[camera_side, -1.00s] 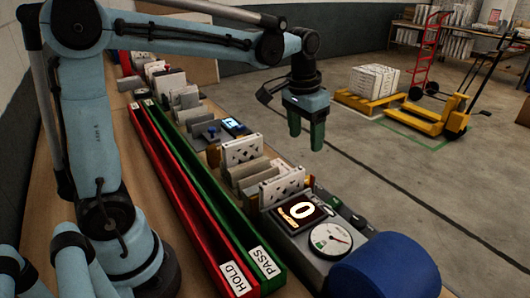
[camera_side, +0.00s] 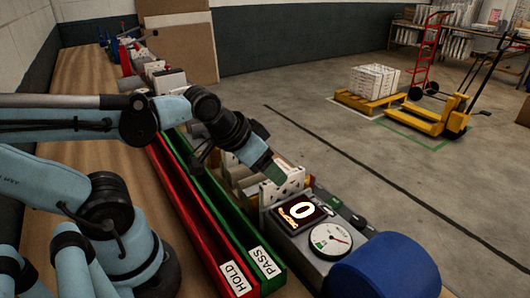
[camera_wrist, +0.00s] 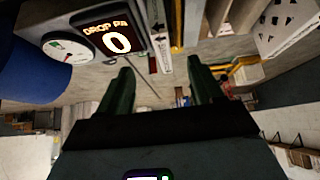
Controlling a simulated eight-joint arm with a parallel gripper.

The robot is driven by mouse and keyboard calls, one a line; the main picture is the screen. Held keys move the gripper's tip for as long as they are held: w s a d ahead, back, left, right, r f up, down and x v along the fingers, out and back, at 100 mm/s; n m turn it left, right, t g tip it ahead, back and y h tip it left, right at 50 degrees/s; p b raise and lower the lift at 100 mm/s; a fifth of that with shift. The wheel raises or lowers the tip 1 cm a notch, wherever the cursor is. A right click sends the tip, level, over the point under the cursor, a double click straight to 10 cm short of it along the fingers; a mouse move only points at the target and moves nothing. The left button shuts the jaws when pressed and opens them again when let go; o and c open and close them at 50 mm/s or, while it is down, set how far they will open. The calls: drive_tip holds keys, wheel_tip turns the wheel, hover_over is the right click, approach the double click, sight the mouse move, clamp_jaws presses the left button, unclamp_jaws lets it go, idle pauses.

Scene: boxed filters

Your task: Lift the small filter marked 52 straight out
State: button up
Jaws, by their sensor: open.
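My gripper (camera_side: 272,172) is tilted down over the row of boxed filters in the side view. Its two green fingers stand apart in the wrist view (camera_wrist: 159,66), with nothing held between them. A white filter with dark holes (camera_side: 285,187) stands by the fingertips, partly covered by them. Paler filters (camera_side: 240,172) stand behind it, partly hidden by my arm. In the wrist view, thin upright edges (camera_wrist: 161,35) show beyond the fingertips, and a white panel with dark marks (camera_wrist: 284,27) is at upper right. I cannot read a 52 on any filter.
A tester with a lit display reading 0 (camera_side: 301,211) and a round gauge (camera_side: 330,239) stands in front of the row. A blue cylinder (camera_side: 385,268) is beside it. The red HOLD (camera_side: 205,221) and green PASS (camera_side: 222,208) troughs run along the left.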

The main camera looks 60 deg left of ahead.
sight(282, 196)
drive_tip(key=c, duration=0.6)
drive_tip(key=shift+r, duration=0.1)
drive_tip(key=w+r+g, duration=0.1)
drive_tip(key=r+g, duration=0.1)
drive_tip(key=w+r+g, duration=0.2)
drive_tip(key=shift+g, duration=0.4)
drive_tip(key=shift+w+a+f+g, duration=0.1)
drive_tip(key=shift+w+f+g, duration=0.25)
drive_tip(key=shift+f, duration=1.45)
drive_tip(key=shift+w+a+f+g, duration=0.1)
drive_tip(key=shift+f+g, duration=0.35)
drive_tip(key=shift+f, duration=1.3)
drive_tip(key=shift+w+a+f+g, duration=0.1)
drive_tip(key=shift+w+f+g, duration=0.25)
drive_tip(key=shift+f, duration=1.45)
